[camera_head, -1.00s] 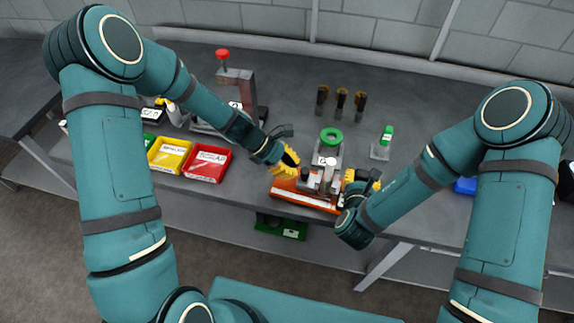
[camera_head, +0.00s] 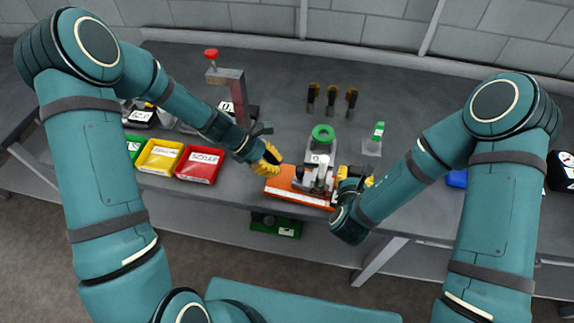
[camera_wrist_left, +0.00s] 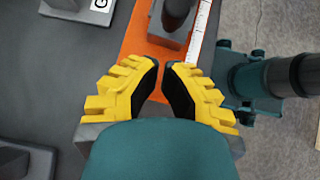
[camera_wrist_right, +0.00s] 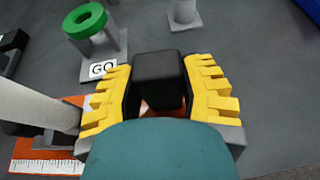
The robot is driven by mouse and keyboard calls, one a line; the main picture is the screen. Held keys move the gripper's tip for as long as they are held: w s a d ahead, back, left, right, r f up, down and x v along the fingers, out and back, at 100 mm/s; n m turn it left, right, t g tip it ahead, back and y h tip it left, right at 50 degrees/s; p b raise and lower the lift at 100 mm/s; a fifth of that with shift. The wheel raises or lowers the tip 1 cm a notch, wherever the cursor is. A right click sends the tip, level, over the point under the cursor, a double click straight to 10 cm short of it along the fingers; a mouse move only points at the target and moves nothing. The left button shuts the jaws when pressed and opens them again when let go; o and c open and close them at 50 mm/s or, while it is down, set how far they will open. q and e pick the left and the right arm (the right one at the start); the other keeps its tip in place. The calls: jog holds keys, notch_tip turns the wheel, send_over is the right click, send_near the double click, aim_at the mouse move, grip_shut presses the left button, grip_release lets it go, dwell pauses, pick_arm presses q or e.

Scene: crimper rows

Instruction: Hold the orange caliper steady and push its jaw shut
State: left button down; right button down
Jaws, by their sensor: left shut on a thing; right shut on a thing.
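The orange caliper (camera_head: 283,187) lies along the front of the grey bench, with a white scale strip on its front edge. A grey sliding jaw with a dark post (camera_wrist_left: 176,12) stands on it, ahead of my left fingers in the left wrist view. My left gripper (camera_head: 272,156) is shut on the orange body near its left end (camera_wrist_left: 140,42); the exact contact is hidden. My right gripper (camera_head: 357,175) is shut on a dark block (camera_wrist_right: 158,78) at the caliper's right end. Orange shows beneath that block.
A grey stand with a green ring (camera_head: 323,132) and GO label is just behind the caliper. Yellow (camera_head: 160,156) and red (camera_head: 199,164) bins stand left. A red-knobbed press (camera_head: 232,90), several dark posts (camera_head: 331,99) and a green-topped piece (camera_head: 378,131) stand further back.

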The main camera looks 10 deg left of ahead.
pick_arm(q)
jog(key=v, duration=1)
jog(key=shift+d, duration=0.1)
dwell(1.6)
pick_arm(e)
jog(key=shift+c, duration=2.4)
grip_release()
notch_tip(320, 180, up, 10)
jog(key=shift+f, duration=0.1)
